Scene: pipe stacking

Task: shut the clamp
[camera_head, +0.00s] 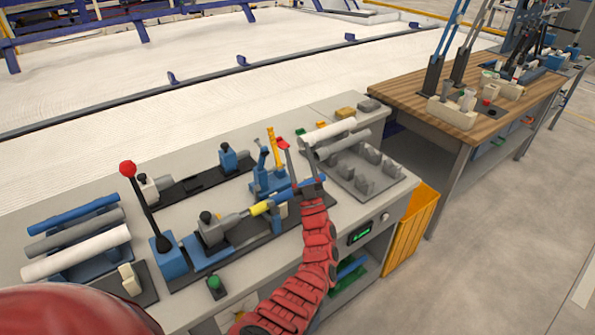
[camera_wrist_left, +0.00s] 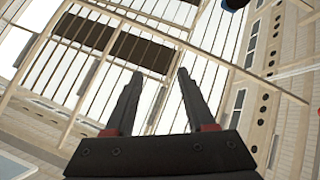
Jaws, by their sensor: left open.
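A blue clamp (camera_head: 266,181) stands on the grey bench in the head view. Its yellow lever (camera_head: 273,148) points up, so the clamp appears open. A blue pipe (camera_head: 283,197) with a yellow section (camera_head: 262,208) lies along the bench fixture in front of the clamp. Contact with the pipe cannot be told. The right gripper does not show.
A red-knobbed lever (camera_head: 128,169) stands at left. Blue, grey and white pipes lie on a rack (camera_head: 90,268) at far left. A grey tray of blocks (camera_head: 392,173), with a white pipe (camera_head: 328,131), is right of the gripper. A wooden table (camera_head: 400,90) stands further right.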

